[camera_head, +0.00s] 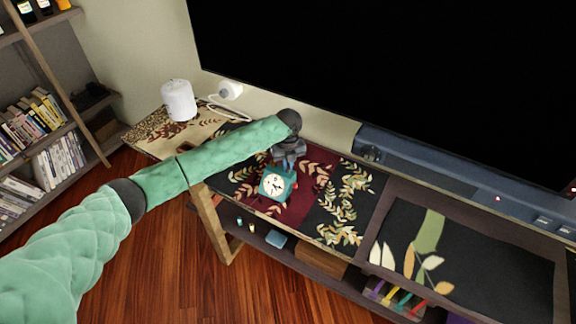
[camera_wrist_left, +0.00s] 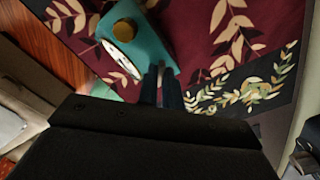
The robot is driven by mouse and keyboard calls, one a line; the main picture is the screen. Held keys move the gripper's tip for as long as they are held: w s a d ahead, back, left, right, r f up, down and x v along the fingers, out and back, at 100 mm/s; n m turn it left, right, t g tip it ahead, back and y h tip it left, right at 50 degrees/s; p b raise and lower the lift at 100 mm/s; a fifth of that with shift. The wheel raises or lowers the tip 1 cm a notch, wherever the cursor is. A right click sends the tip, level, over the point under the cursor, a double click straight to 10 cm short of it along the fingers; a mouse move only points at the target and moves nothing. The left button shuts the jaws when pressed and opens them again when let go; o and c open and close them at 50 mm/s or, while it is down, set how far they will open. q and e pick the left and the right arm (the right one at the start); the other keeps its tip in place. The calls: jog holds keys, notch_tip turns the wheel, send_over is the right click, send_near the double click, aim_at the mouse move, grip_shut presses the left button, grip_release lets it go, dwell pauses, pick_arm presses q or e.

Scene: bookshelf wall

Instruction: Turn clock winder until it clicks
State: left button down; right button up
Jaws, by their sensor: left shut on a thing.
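The clock (camera_head: 275,185) is a small teal box with a round white face, standing on the console's dark and wine-red leaf-patterned runner. In the left wrist view the clock (camera_wrist_left: 158,46) shows its teal top with a gold knob (camera_wrist_left: 124,32) and the face edge-on. My left gripper (camera_head: 285,166) reaches in behind the clock, on the side away from the face. In the wrist view its fingers (camera_wrist_left: 161,74) are close together at the clock's back edge, shut on the small winder, which the fingers mostly hide. My right gripper is not in view.
A large black TV screen (camera_head: 400,70) hangs behind the console, with a dark soundbar (camera_head: 440,175) below it. A white cylinder (camera_head: 179,100) and a small white round device (camera_head: 230,90) stand at the left end. A bookshelf is at far left.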

pick_arm(q)
jog(key=c, duration=1.6)
grip_release()
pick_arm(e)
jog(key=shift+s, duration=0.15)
pick_arm(q)
jog(key=shift+o, duration=0.2)
